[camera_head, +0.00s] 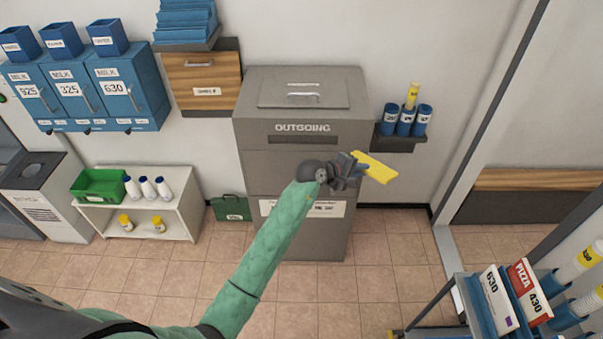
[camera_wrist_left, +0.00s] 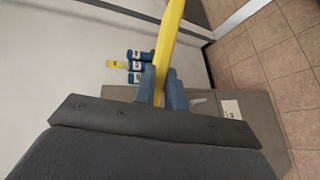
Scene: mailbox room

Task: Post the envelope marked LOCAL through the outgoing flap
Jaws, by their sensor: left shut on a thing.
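A yellow envelope (camera_head: 375,167) is held in my left gripper (camera_head: 352,172), in front of the outgoing box and to the right of its slot. No writing on it can be read. In the left wrist view the envelope (camera_wrist_left: 168,45) sticks out edge-on between the blue fingertips (camera_wrist_left: 162,88). The grey outgoing box (camera_head: 250,165) stands against the wall, with the word OUTGOING on its front. Its dark flap slot (camera_head: 302,139) lies below that word, and a handled lid (camera_head: 303,95) is on top. The envelope is apart from the slot. My right gripper is not in view.
A small shelf with blue cylinders (camera_head: 406,122) is right of the box. Blue bulk bins (camera_head: 95,88) and a wooden cabinet (camera_head: 203,80) hang at left. A low white shelf (camera_head: 175,215) stands below. A cart with parcels (camera_head: 500,300) is at lower right. Tiled floor is clear between.

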